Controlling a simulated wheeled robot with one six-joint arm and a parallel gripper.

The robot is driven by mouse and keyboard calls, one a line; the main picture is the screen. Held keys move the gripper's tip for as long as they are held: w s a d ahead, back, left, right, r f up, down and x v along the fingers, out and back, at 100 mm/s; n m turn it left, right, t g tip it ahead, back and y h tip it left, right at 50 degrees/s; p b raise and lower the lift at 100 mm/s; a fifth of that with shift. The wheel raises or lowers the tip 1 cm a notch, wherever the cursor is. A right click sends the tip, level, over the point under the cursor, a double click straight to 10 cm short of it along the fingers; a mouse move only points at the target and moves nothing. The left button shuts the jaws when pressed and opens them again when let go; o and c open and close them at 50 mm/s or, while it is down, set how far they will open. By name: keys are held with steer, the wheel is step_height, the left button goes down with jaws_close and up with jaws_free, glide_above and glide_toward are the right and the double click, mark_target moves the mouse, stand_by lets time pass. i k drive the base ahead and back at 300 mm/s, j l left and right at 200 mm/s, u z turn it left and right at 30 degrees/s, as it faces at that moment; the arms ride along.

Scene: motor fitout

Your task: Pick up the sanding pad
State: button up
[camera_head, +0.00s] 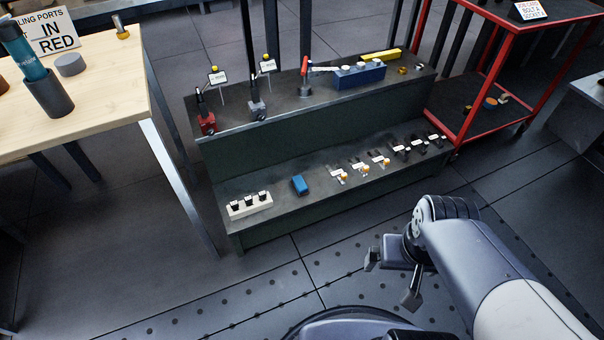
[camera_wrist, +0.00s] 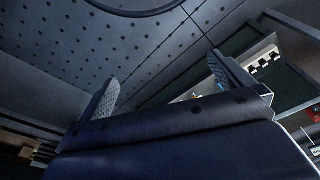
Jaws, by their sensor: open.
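I cannot tell for sure which thing is the sanding pad. A small blue block (camera_head: 299,185) lies on the lower step of the dark bench and may be it. A grey round puck (camera_head: 70,64) lies on the wooden table at the upper left. My gripper (camera_head: 391,279) is open and empty, over the floor in front of the bench and apart from it. In the wrist view its two fingers (camera_wrist: 162,68) stand wide apart with floor between them. I cannot make out a pad in that view.
The stepped bench (camera_head: 250,215) carries a white socketed block (camera_head: 249,205), several small labelled parts, and a blue valve block (camera_head: 359,76) above. The wooden table (camera_head: 105,85) stands left, a red cart (camera_head: 462,130) right. Floor in front is clear.

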mark_target(299, 186)
steer(key=z, duration=3.2)
steer(key=u, duration=3.55)
steer(key=i+u, duration=0.2)
steer(key=i+j+z, duration=0.1)
steer(key=i, duration=0.4)
steer(key=i+j, duration=0.3)
steer(key=i, duration=0.15)
steer(key=i+l+z, duration=0.05)
